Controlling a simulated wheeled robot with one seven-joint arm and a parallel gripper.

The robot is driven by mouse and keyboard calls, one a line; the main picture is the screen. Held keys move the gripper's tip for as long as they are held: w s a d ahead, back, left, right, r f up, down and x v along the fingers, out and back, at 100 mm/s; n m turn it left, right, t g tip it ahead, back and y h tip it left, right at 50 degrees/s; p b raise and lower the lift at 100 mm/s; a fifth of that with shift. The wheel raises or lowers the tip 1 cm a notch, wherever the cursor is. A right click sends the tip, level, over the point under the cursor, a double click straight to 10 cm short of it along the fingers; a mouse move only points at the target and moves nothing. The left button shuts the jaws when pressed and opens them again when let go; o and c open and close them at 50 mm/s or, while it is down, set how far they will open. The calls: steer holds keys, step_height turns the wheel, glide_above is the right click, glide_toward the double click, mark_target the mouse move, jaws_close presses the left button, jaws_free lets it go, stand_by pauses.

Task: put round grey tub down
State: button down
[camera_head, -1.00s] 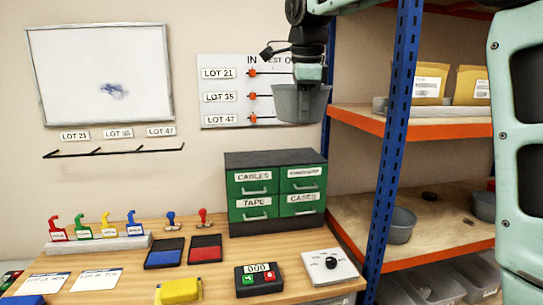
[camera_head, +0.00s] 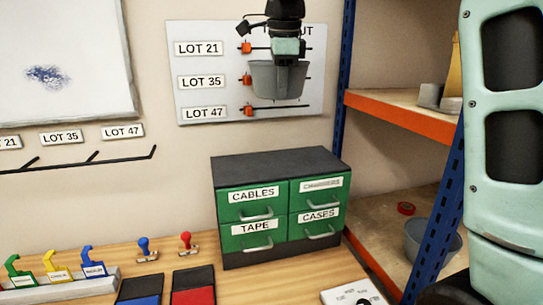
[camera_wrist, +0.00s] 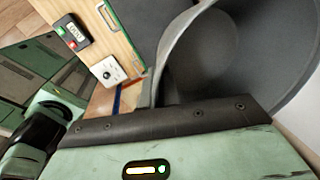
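The round grey tub (camera_head: 262,80) hangs in the air in the head view, in front of the in/out lot board and above the drawer cabinet. My gripper (camera_head: 286,58) is at the tub's upper rim and holds it from above. In the wrist view the tub (camera_wrist: 235,60) fills the upper right, with its inside showing empty. The tub's near wall meets the dark edge of my gripper, and the fingertips themselves are hidden there.
A green drawer cabinet (camera_head: 282,160) with a dark flat top stands on the wooden bench (camera_head: 225,282); its top is bare. Shelving with a blue post (camera_head: 437,240) is at the right, with another grey tub (camera_head: 418,238) on its lower shelf. Stamps and ink pads are at the lower left.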

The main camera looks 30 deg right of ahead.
mark_target(280, 171)
steer(key=shift+w+f, duration=0.15)
steer(key=shift+f, duration=0.25)
steer(key=s+p+x, duration=0.1)
steer(key=x, duration=0.4)
steer(key=s+a+x, duration=0.1)
steer(key=x, duration=0.5)
steer(key=s+p+x, duration=0.1)
steer(key=x, duration=0.4)
steer(key=shift+s+a+f+p, duration=0.1)
steer(key=shift+f+p, duration=0.1)
steer(key=shift+f, duration=0.2)
steer(key=shift+s+a+f+p, duration=0.1)
steer(key=shift+f+p, duration=0.05)
steer(key=shift+f, duration=0.25)
steer(key=shift+f, duration=0.2)
steer(key=c, duration=1.7)
jaws_free()
steer(key=shift+r, duration=0.1)
steer(key=shift+r, duration=0.1)
